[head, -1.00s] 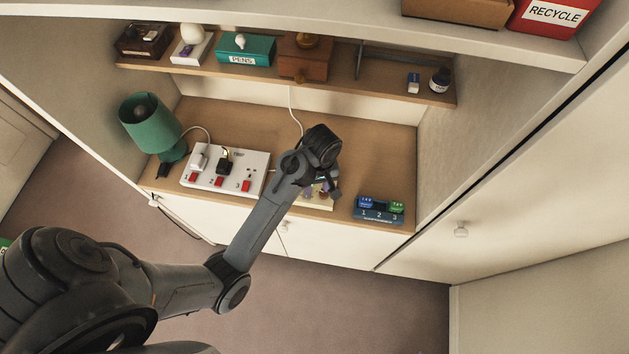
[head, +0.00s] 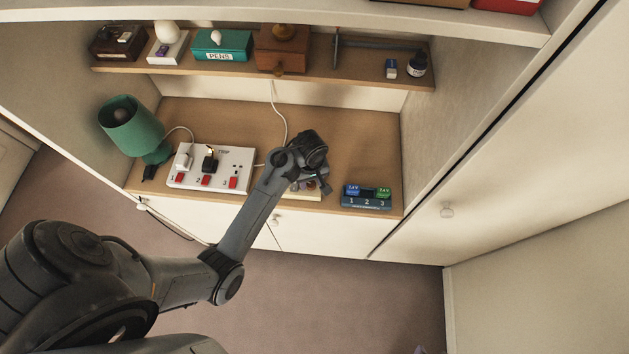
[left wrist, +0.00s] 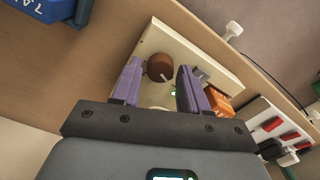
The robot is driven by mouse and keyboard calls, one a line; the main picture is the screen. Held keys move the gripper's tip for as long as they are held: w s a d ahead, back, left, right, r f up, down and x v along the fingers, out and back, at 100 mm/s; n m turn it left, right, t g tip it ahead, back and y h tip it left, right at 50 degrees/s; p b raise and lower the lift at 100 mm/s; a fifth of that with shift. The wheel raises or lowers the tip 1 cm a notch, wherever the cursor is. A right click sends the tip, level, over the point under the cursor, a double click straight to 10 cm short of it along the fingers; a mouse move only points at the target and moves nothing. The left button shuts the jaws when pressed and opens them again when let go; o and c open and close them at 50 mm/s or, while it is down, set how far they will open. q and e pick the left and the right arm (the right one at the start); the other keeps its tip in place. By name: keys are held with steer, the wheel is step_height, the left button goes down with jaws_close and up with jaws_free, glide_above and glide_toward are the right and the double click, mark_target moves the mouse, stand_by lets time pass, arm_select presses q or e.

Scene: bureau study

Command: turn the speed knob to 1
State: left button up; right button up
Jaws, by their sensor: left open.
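The speed knob (left wrist: 160,68) is a round brown knob with a pale pointer mark, on a cream panel (left wrist: 188,48) in the left wrist view. My left gripper (left wrist: 158,72) is open, with its purple fingers on either side of the knob. I cannot tell whether they touch it. In the head view my left gripper (head: 314,182) is over the panel (head: 303,197) on the desk and hides the knob and most of the panel. The number 1 mark is not readable. A purple tip at the bottom edge of the head view seems to be my right gripper (head: 420,350).
A white power strip (head: 238,160) with red switches stands left of the panel, near a green lamp (head: 130,125). A shelf (head: 350,74) runs above. Desk behind the panel is mostly clear.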

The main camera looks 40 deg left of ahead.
arm_select(q)
steer(key=shift+f, duration=0.3)
steer(key=shift+c, duration=0.2)
steer(key=c, duration=0.7)
steer(key=shift+m, duration=0.3)
steer(key=shift+c, duration=0.2)
steer(key=m, duration=0.4)
steer(key=shift+m, duration=2)
